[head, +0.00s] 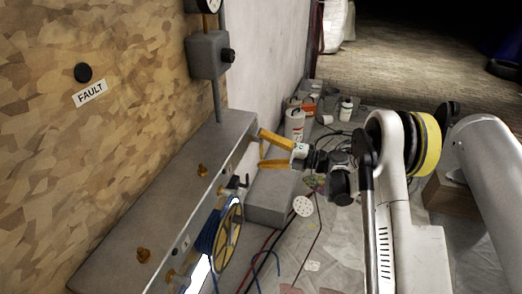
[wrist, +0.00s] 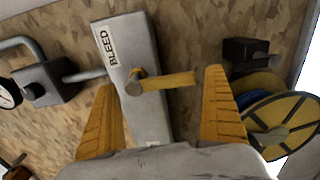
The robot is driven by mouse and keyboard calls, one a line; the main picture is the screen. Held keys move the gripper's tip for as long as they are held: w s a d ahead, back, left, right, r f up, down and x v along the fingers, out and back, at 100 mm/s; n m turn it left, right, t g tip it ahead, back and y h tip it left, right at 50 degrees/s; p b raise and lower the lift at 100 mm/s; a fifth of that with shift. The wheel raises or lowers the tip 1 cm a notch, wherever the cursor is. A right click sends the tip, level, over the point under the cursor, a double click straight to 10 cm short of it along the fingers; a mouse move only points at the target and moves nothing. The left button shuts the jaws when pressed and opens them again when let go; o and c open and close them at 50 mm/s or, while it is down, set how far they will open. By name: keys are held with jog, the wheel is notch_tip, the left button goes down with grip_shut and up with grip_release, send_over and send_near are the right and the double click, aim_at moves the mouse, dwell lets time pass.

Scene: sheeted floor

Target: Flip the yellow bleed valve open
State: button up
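The yellow bleed valve lever (wrist: 168,82) shows in the wrist view, sticking out to the right from a round pivot (wrist: 133,86) on a grey block. The block carries a BLEED label (wrist: 107,46). My gripper (wrist: 162,79) is open, with one yellow finger left of the lever and the other just right of its free end. I cannot tell the depth gap or any contact. In the head view my open gripper (head: 262,148) is at the far end of the grey manifold (head: 150,215); I cannot make out the lever there.
A gauge (wrist: 8,93) and grey fitting are at left there. Bottles (head: 294,122) and hoses lie on the sheeted floor.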

jog(key=v, duration=1.2)
